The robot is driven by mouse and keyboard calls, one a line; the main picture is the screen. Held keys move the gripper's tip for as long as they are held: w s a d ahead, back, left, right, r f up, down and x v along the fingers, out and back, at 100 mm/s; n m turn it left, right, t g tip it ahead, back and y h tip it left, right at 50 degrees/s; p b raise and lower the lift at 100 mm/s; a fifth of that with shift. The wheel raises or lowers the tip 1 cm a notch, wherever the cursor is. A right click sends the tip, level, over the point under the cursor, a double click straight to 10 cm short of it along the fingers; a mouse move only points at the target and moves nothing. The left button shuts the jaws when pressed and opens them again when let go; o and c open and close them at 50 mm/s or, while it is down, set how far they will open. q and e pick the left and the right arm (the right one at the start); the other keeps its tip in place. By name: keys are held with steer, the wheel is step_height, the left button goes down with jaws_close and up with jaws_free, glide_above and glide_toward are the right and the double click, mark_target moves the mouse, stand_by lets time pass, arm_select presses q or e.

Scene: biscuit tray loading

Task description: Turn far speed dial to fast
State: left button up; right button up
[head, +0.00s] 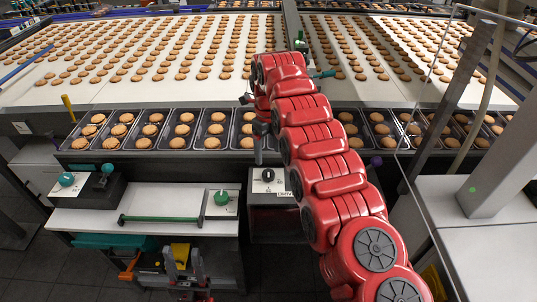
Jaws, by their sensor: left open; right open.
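A black dial (267,175) sits on a white plate on top of a grey drive box (262,218), below the tray row. My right gripper (265,152) points down just above this dial; its red arm crosses the middle of the view. It looks open, and I cannot tell whether it touches the dial. A green knob (223,197) on a white plate sits to the left, and a teal knob (67,179) further left. A small green part (300,38) shows between the belts at the back. My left gripper (183,268) is open and empty, low at the front.
Black trays (185,131) with biscuits stand in a row before the biscuit-covered belts (130,85). A green bar (160,219) lies on the white bench (85,219). A clear guard and metal post (480,120) stand at right. My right arm hides some trays.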

step_height(320, 180, up, 9)
steer(key=p, duration=0.7)
steer(key=shift+r, duration=0.1)
